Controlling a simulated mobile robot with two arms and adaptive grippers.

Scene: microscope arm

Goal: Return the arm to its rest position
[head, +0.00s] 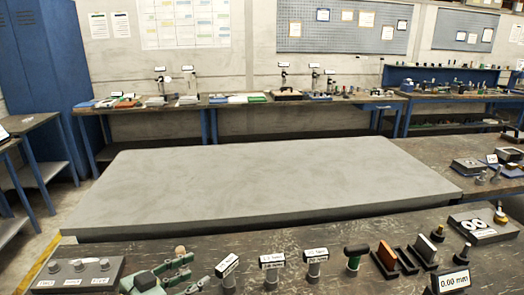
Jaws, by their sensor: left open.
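My left gripper (189,266) is low in the head view, left of the middle, over the near bench. Its green and grey fingers point right and stand apart, with nothing clearly between them. A small tan round knob (180,249) shows right above the upper finger. I cannot tell what it belongs to or whether the finger touches it. No microscope arm can be made out for certain. My right gripper is not in view.
The near bench (250,250) holds a grey block with knobs (78,275) at left, several small labelled stands, a green-topped piece (356,256) and an orange block (387,255). A large bare grey slab (260,180) lies behind. A blue cabinet (50,60) stands back left.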

